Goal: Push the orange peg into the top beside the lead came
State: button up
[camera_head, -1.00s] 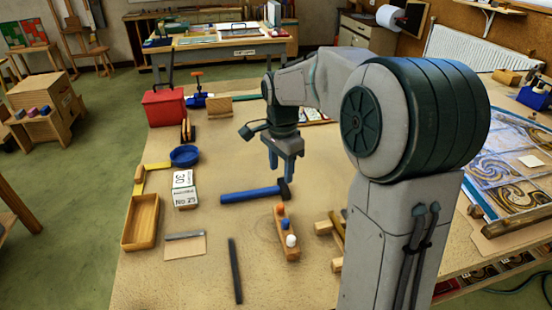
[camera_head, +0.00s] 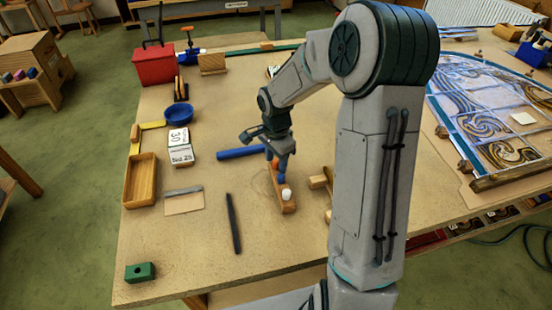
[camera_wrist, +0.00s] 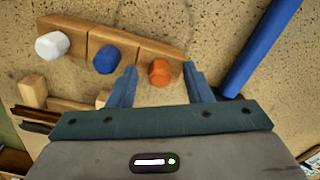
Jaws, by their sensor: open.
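The orange peg (camera_wrist: 160,72) stands in a wooden block (camera_wrist: 120,40) with a blue peg (camera_wrist: 106,59) and a white peg (camera_wrist: 52,45). My gripper (camera_wrist: 160,75) is open, with one finger on each side of the orange peg; I cannot tell whether either touches it. The leaded panel (camera_head: 521,141) lies at the right, with swirling dark lines and blue edging.
A dark bar (camera_head: 233,222), wooden tray (camera_head: 141,181) and green block (camera_head: 140,272) lie left. Bare table separates the bar and green block.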

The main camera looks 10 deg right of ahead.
aim_at(276, 161)
grip_shut()
jog(key=shift+r+p, duration=0.5)
jog(key=shift+r, duration=0.4)
dwell(1.3)
jog(key=shift+r+p, duration=0.8)
jog(key=shift+r, duration=0.75)
